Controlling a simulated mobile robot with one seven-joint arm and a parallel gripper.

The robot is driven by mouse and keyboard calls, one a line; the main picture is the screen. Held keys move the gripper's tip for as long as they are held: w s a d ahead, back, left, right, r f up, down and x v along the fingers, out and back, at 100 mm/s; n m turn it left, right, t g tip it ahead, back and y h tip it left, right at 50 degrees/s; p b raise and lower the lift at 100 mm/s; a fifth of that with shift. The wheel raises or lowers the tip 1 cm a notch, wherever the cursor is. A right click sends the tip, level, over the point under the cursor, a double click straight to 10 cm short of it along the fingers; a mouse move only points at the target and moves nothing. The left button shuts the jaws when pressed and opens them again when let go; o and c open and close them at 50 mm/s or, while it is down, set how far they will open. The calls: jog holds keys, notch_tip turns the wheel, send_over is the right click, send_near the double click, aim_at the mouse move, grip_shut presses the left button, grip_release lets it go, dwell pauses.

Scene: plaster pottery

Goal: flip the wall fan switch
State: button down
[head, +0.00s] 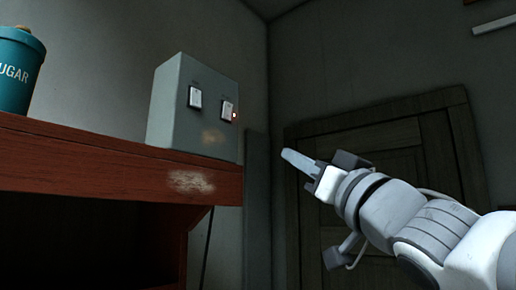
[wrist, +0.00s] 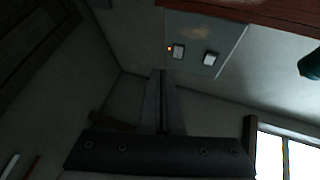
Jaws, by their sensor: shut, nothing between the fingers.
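A grey switch box (head: 193,112) stands on the wooden shelf (head: 110,170) in the head view. Its front carries two white rocker switches, a left one (head: 195,97) and a right one (head: 226,111). A small red light glows beside the right switch. In the wrist view the box (wrist: 203,28) is at the top, with one switch (wrist: 178,51) beside an orange light and the other switch (wrist: 210,58) to its right. I cannot tell which switch is for the fan. My gripper (head: 285,155) is shut and empty, right of the box and apart from it.
A teal sugar canister (head: 20,70) stands on the shelf at the far left. A dark wooden door (head: 390,165) is behind my arm. A bright window (wrist: 285,155) shows at lower right in the wrist view. The space between my gripper and the box looks clear.

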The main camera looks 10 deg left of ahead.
aim_at(198, 100)
jog(key=s+a+r+n+g+y, duration=0.4)
jog(key=a+n+g+y, duration=0.1)
jog(key=g+y, duration=0.1)
jog(key=shift+s+r+n+y, duration=0.3)
jog(key=shift+s+r+n, duration=0.1)
jog(key=p+x, duration=0.1)
jog(key=x, duration=0.3)
jog(key=a+f+p+x, duration=0.1)
jog(key=p+x, duration=0.1)
jog(key=x, duration=0.2)
jog(key=f+p+x, duration=0.1)
jog(key=x, duration=0.3)
jog(key=shift+w+a+r, duration=0.15)
jog(key=shift+w+a, duration=0.15)
jog(key=shift+w, duration=0.05)
jog(key=shift+w+a, duration=0.2)
jog(key=shift+a, duration=0.1)
